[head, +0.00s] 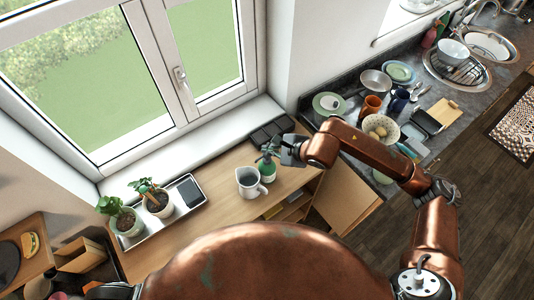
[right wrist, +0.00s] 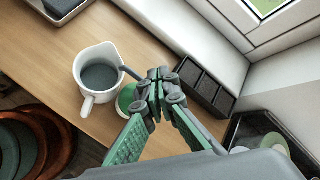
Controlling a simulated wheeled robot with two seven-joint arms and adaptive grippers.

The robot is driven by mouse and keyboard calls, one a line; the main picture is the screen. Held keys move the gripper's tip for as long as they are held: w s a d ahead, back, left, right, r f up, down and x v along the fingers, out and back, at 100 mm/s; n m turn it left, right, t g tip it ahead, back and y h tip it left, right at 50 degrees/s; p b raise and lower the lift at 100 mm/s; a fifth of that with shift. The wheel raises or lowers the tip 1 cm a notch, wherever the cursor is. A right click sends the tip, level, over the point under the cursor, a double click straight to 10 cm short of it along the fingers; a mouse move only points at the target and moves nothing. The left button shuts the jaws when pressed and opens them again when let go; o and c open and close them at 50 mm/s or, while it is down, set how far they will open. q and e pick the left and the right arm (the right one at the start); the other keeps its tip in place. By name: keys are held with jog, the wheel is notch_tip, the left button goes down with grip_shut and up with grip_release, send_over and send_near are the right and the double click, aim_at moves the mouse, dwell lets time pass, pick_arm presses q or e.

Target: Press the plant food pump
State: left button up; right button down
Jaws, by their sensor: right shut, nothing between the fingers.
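The plant food pump is a green bottle (head: 266,172) with a dark pump head, standing on the wooden counter beside a white pitcher. In the right wrist view the green bottle (right wrist: 126,98) is partly hidden behind my fingers, and its dark spout points toward the pitcher. My right gripper (head: 277,152) is shut and empty, at the top of the pump. In the right wrist view the closed fingertips (right wrist: 157,80) overlap the pump head; I cannot tell whether they touch it. My left gripper is not in view.
The white pitcher (head: 250,183) stands close to the bottle. A tray (head: 150,238) with potted plants lies to the left. A dark compartment box (head: 270,131) stands by the window sill. Dishes and sinks fill the counter at right. The wood before the pitcher is clear.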

jog(key=shift+f+b, duration=1.05)
dwell(1.3)
jog(key=shift+r, duration=0.1)
jog(key=shift+r+p, duration=0.45)
jog(key=shift+r, duration=0.9)
jog(key=shift+r+p, duration=0.7)
jog(key=shift+r, duration=1.8)
jog(key=shift+r, duration=0.1)
